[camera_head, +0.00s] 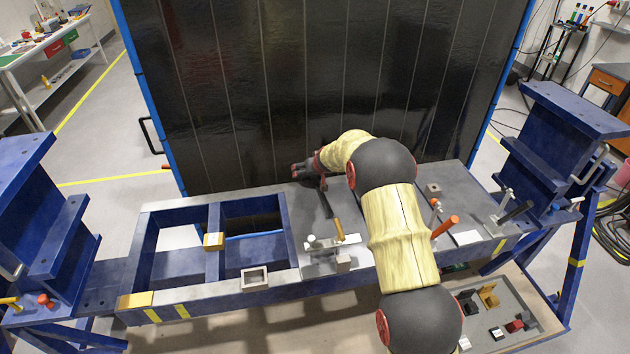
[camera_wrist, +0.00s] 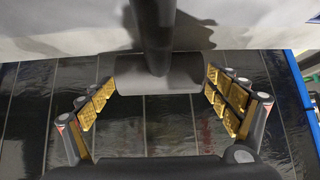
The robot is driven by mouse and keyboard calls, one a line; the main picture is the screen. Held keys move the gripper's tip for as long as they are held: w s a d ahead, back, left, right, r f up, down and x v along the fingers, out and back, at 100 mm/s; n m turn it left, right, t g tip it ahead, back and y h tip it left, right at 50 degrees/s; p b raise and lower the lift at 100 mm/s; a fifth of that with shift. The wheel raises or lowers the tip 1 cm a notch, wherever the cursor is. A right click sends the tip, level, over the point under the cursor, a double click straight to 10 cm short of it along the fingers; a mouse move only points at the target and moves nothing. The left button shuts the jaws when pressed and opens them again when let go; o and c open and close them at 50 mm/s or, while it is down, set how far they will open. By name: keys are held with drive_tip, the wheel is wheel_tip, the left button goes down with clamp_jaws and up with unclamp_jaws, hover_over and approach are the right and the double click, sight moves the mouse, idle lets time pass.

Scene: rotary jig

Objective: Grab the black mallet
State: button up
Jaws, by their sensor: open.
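The black mallet shows in the wrist view as a dark grey cylindrical head (camera_wrist: 160,75) with a dark handle (camera_wrist: 153,30) running up to the top edge. My gripper (camera_wrist: 158,84) is open, with gold-padded fingers on the left and right of the mallet head. The head lies between or just beyond the fingertips; I cannot tell the exact depth. Small gaps show at both sides. In the head view my gripper (camera_head: 303,171) is at the back edge of the blue workbench, left of my arm.
The blue jig table (camera_head: 207,300) has an open frame on its left. A clamp (camera_head: 335,240) stands just in front of my gripper. An orange-handled clamp (camera_head: 445,227) is right of my arm. A tall dark panel (camera_head: 290,80) stands close behind the table.

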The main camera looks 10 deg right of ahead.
drive_tip(key=c, duration=0.3)
drive_tip(key=c, duration=1.2)
drive_tip(key=shift+r, duration=0.1)
drive_tip(key=shift+c, duration=0.6)
